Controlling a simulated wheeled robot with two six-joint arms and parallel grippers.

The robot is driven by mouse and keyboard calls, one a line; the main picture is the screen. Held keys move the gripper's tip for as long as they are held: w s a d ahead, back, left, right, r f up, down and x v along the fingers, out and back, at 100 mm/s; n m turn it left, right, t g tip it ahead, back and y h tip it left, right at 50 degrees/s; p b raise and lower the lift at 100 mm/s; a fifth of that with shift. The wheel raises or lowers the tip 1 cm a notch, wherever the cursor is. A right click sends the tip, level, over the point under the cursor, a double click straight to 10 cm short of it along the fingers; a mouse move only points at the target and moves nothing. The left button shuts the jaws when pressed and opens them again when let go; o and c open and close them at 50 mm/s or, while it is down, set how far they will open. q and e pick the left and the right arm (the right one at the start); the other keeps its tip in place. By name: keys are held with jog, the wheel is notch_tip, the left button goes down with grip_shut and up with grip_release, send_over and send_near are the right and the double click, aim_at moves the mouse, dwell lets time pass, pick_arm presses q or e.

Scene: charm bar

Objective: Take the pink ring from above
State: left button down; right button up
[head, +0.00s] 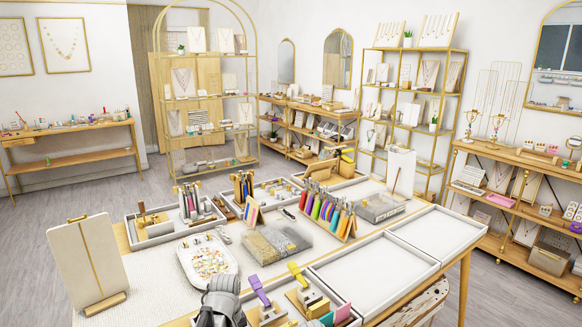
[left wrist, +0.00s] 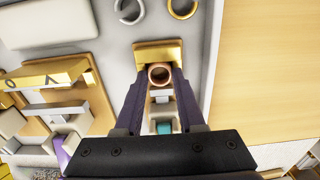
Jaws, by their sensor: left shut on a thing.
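In the left wrist view the pink ring (left wrist: 160,74), coppery pink with a dark hollow centre, sits between the fingertips of my left gripper (left wrist: 160,78). The two dark fingers are shut on its sides, seen from above. Just beyond it is a gold block (left wrist: 156,51); I cannot tell whether the ring touches it. A silver ring (left wrist: 130,9) and a gold ring (left wrist: 183,7) lie apart, at the top edge. In the head view a grey part of my left arm (head: 219,302) shows at the bottom, and the pink ring cannot be made out. My right gripper is not in view.
Gold-topped stamps or blocks (left wrist: 45,76) stand left of the gripper. Bare wooden table (left wrist: 265,70) lies to the right. In the head view, empty white trays (head: 375,268) lie to the right, and a dish of charms (head: 208,260) and a cream display board (head: 88,258) stand left.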

pick_arm(q)
jog(key=shift+r+p, duration=3.05)
